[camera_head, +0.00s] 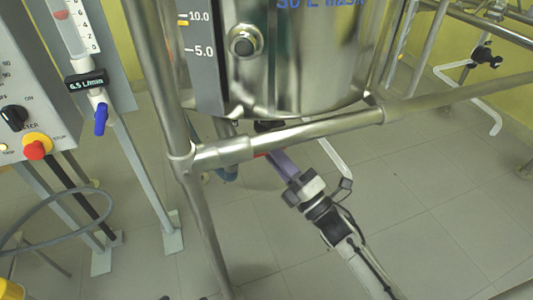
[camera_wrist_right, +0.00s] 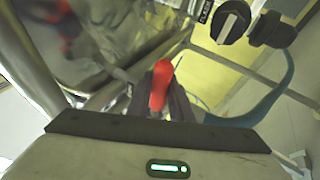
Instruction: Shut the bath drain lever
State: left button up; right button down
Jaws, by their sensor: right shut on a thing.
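The steel bath vessel (camera_head: 300,65) hangs in its tubular frame at the top middle of the head view. Its red drain lever (camera_head: 261,155) shows only as a small red sliver beside the frame's crossbar, under the vessel. My right gripper (camera_head: 274,159) reaches up to it from the lower right, just below the crossbar. In the right wrist view the red lever (camera_wrist_right: 160,85) stands between the dark fingers of my right gripper (camera_wrist_right: 163,98), which is shut on it. The drain valve body is mostly hidden in the head view. My left gripper is not in view.
The frame's crossbar (camera_head: 320,129) and upright (camera_head: 165,90) run close to my right gripper. A white bent rod (camera_head: 335,160) is just right of it. A control box with a red button (camera_head: 35,148) and a blue valve lever (camera_head: 101,119) stand at the left.

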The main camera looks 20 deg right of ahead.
jog(key=shift+f+m, duration=0.2)
jog(key=shift+m, duration=0.2)
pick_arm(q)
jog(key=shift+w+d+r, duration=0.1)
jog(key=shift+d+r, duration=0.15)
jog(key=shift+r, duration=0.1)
pick_arm(e)
jog(key=c, duration=1.6)
grip_release()
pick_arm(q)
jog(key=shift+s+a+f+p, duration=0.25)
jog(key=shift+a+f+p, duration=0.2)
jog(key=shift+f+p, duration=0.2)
pick_arm(e)
jog(key=v, duration=1)
jog(key=shift+s+f, duration=0.15)
